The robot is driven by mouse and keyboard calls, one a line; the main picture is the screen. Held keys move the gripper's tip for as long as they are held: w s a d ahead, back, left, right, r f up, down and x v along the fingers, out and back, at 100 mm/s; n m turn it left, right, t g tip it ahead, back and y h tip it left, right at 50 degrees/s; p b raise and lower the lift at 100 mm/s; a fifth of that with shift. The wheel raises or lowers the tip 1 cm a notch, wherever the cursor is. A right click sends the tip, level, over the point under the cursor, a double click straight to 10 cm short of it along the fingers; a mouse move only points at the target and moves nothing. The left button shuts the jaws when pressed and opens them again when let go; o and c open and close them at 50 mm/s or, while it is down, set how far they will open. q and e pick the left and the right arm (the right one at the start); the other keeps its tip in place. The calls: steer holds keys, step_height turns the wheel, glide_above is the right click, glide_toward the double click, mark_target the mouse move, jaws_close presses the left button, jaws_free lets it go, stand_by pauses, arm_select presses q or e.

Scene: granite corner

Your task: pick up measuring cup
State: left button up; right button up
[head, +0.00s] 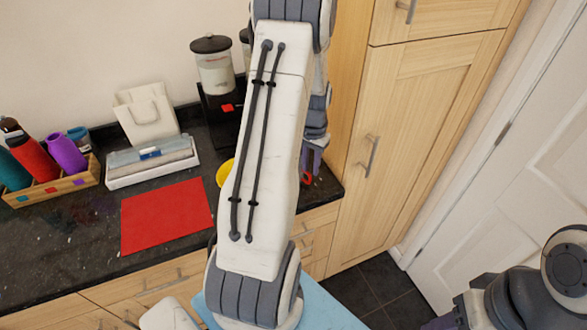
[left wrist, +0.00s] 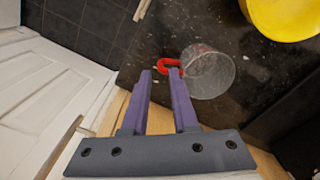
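The measuring cup (left wrist: 210,74) is clear with a red handle. In the left wrist view it is on the dark speckled counter, just beyond and to the right of my left fingertips. My left gripper (left wrist: 160,71) is open. The red handle reaches in front of the gap between its purple fingers, and I see no grip on it. In the head view my left arm hides most of the cup; a bit of red handle (head: 306,178) shows by the purple fingers of my left gripper (head: 313,160). My right gripper's fingers do not show.
A yellow round item (head: 224,173) is close to the cup. A red mat (head: 167,216), a white tray (head: 152,172), a wooden bottle crate (head: 52,186) and a lidded jar (head: 213,66) are further left. A tall wooden cupboard (head: 425,120) borders the counter on the right.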

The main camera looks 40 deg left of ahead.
mark_target(310, 177)
arm_select(q)
steer(key=shift+f+p, duration=0.3)
steer(key=shift+f, duration=0.05)
step_height(310, 177, down, 3)
steer(key=shift+w+f+p, duration=0.1)
steer(key=shift+f+p, duration=0.1)
steer(key=shift+p, duration=0.45)
steer(key=shift+f, duration=0.5)
jaws_close()
